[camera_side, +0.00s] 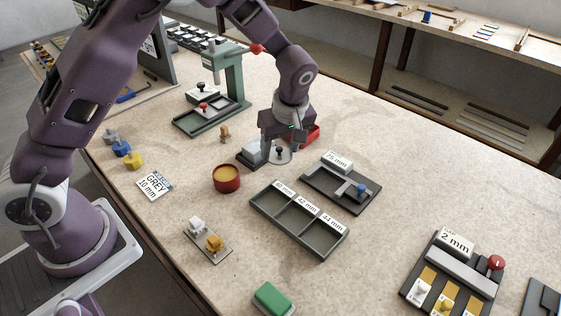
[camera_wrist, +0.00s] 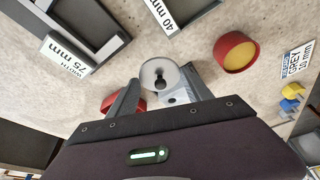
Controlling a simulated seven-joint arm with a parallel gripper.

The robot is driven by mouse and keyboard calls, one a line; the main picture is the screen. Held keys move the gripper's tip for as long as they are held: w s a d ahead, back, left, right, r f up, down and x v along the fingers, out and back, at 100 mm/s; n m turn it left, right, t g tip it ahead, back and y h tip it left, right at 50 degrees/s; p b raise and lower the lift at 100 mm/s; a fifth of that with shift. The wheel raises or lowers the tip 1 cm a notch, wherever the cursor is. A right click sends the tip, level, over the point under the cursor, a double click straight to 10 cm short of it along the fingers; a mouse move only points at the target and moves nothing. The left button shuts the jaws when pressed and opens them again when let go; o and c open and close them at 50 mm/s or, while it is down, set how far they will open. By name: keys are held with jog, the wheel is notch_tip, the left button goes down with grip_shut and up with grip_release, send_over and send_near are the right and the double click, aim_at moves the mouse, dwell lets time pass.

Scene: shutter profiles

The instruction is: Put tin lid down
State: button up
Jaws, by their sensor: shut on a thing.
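The tin lid is a pale grey disc (camera_side: 283,158) with a black knob, and it also shows in the wrist view (camera_wrist: 152,72). My gripper (camera_side: 279,152) is shut on the lid, with its fingers on either side of it in the wrist view (camera_wrist: 161,84). Whether the lid's underside touches anything is hard to tell. The round red tin (camera_side: 227,185) stands open on the table with yellowish contents, left of and nearer than my gripper. It shows at the right in the wrist view (camera_wrist: 236,53), apart from the lid.
A grey block (camera_side: 247,155) and a red container (camera_side: 306,135) sit close beside my gripper. A three-compartment tray (camera_side: 287,235) and a 75 mm gauge (camera_side: 335,190) lie nearer and to the right. A green press (camera_side: 233,80) stands behind. Bare table surrounds the red tin.

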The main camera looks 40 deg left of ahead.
jog(key=r, duration=0.4)
jog(key=shift+w+a+r, duration=0.3)
jog(key=shift+w+r, duration=0.05)
jog(key=shift+r, duration=0.05)
jog(key=w+a+n+g, duration=0.1)
jog(key=w+a+n, duration=0.3)
jog(key=w+a, duration=0.8)
jog(key=shift+n, duration=0.3)
jog(key=a+f, duration=0.2)
jog(key=w+a+f, duration=0.1)
jog(key=a+f, duration=0.1)
jog(key=shift+a+f, duration=0.25)
jog(key=shift+a, duration=0.1)
notch_tip(320, 180, down, 5)
jog(key=shift+r, duration=0.1)
jog(key=shift+f, duration=0.25)
jog(key=o, duration=1.5)
jog(key=shift+c, duration=0.2)
